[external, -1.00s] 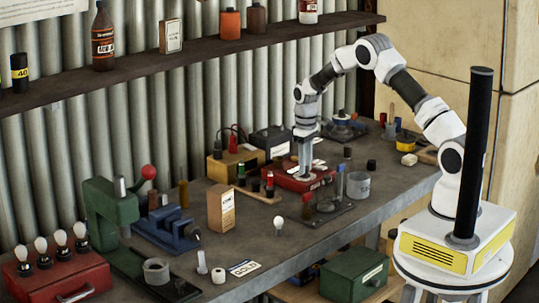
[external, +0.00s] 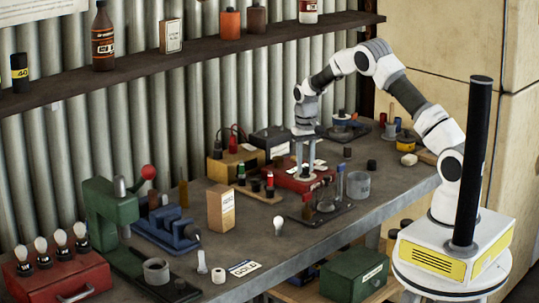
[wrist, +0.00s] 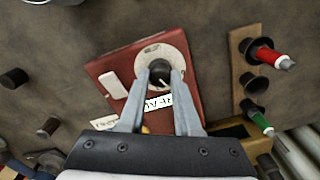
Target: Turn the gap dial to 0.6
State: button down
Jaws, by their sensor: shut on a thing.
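The gap dial is a dark round knob (wrist: 160,72) with a pale pointer line, set on a light round plate (wrist: 172,50) on a red box (wrist: 112,62). In the external view the red box (external: 283,179) sits on the bench below my gripper (external: 305,166). In the wrist view my gripper (wrist: 160,78) points down at the dial, its two fingers on either side of the knob and shut on it. The scale marks on the plate are too small to read. White labels lie on the box, one partly behind a finger.
A wooden strip (wrist: 240,82) with red, black and green pieces lies beside the box. A battery and a yellow box (external: 228,165) stand behind it. A dark tray (external: 328,213) with small posts is in front. A grey cup (external: 358,186) stands to the right.

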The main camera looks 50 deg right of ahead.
aim_at(305, 168)
jog(key=shift+m, duration=0.6)
jog(key=c, duration=0.6)
grip_release()
jog(key=shift+r, duration=0.1)
notch_tip(305, 168, up, 17)
jog(key=shift+r, duration=0.2)
